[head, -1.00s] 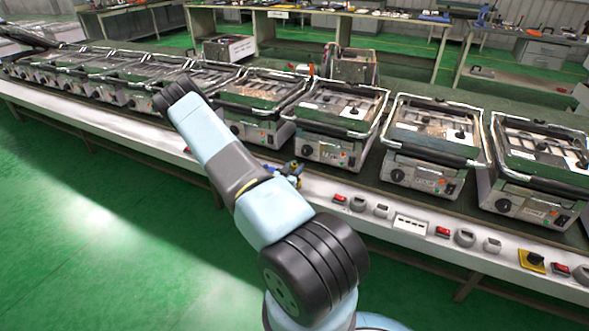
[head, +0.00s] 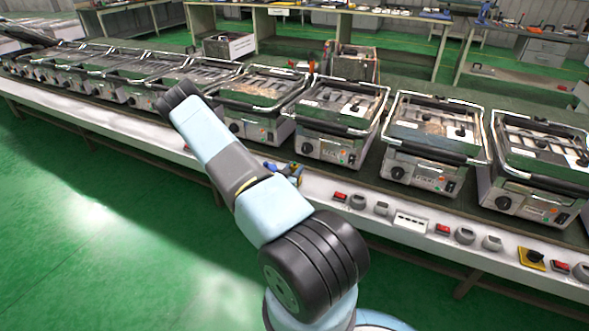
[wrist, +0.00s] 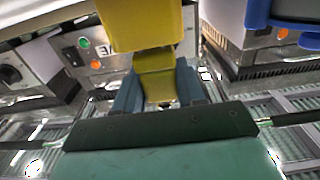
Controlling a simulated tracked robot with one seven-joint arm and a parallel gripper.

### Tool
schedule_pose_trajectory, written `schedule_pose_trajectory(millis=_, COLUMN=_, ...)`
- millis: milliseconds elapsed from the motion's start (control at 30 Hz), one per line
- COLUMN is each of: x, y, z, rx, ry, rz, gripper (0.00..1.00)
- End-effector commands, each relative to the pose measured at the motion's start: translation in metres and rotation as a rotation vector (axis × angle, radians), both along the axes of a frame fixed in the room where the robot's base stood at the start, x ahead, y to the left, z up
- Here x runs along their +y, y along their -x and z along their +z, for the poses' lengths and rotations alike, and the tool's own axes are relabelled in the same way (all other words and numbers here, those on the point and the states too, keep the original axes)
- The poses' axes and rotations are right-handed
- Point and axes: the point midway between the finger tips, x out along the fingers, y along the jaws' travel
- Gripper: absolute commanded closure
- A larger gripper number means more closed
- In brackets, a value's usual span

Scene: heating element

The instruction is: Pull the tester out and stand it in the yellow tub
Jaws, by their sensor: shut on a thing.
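In the wrist view, my gripper (wrist: 158,90) has its two blue-grey fingers closed on the narrow lower part of a yellow tester (wrist: 147,27). The wider yellow body of the tester extends beyond the fingers to the top edge, where it is cut off. In the head view my arm hides most of the gripper; only small blue and yellow bits show just past the arm, at the bench edge. I cannot make out the yellow tub in either view.
A blue object (wrist: 285,14), cut off, is at the wrist view's top right. Several metal grill units (head: 432,145) line the green-topped bench. Red buttons, knobs and a yellow switch plate (head: 533,259) sit along its white front edge. Green floor is open at left.

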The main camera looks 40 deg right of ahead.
Motion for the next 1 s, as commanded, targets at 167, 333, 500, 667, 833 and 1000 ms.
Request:
schedule_pose_trajectory(millis=167, x=0.0, y=0.0, z=-0.004, rx=0.0, ry=0.0, rz=0.0, gripper=0.92)
schedule_pose_trajectory(millis=333, x=0.0, y=0.0, z=-0.007, rx=0.0, ry=0.0, rz=0.0, gripper=0.92)
schedule_pose_trajectory(millis=500, x=0.0, y=0.0, z=-0.011, rx=0.0, ry=0.0, rz=0.0, gripper=0.92)
schedule_pose_trajectory(millis=667, x=0.0, y=0.0, z=-0.014, rx=0.0, ry=0.0, rz=0.0, gripper=0.92)
schedule_pose_trajectory(millis=833, x=0.0, y=0.0, z=-0.017, rx=-0.001, ry=0.0, rz=0.0, gripper=0.92)
schedule_pose_trajectory(millis=1000, x=0.0, y=0.0, z=-0.021, rx=0.0, ry=0.0, rz=-0.001, gripper=0.92)
